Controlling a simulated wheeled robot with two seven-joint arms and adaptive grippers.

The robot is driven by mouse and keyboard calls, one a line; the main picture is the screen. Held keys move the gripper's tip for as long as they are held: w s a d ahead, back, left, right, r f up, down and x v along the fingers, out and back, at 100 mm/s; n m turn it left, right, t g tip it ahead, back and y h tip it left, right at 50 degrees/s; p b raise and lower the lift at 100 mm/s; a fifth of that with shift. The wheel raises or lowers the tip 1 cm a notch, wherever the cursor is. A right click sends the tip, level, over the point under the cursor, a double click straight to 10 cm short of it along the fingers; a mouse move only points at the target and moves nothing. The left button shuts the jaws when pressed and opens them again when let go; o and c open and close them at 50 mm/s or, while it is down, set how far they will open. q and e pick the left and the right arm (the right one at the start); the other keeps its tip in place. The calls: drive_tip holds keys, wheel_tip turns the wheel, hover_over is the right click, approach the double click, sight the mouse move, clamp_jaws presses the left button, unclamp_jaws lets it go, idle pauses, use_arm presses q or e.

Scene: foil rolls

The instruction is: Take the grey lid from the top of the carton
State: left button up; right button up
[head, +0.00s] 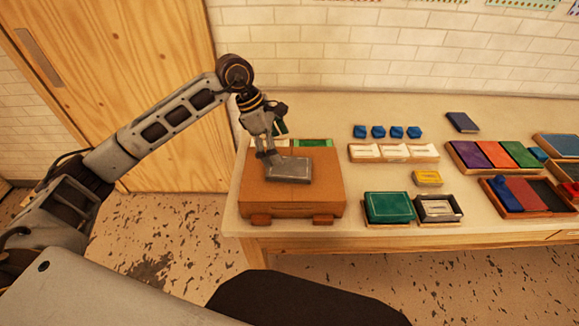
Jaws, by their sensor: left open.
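The grey lid (290,169) lies on top of the brown carton (318,194), which stands at the left end of the table. My left gripper (266,154) reaches down from above at the lid's back left edge. Its jaws are open, and I cannot tell whether a finger touches the lid. Part of the carton's top behind the lid is hidden by the gripper. My right gripper does not show.
A green box (389,207) and a small dark tray (438,208) stand right of the carton. Several blue blocks (378,132) and white-topped trays (393,153) lie behind them. Coloured trays (495,156) fill the right side. A brick wall (390,45) backs the table.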

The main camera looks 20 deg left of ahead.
sight(289, 169)
use_arm(q)
drive_tip(key=shift+x, duration=0.75)
drive_tip(key=shift+d+f, duration=0.1)
drive_tip(key=shift+f, duration=0.1)
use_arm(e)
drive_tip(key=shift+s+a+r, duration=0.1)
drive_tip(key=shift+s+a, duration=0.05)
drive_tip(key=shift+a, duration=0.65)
use_arm(q)
drive_tip(key=shift+f, duration=0.1)
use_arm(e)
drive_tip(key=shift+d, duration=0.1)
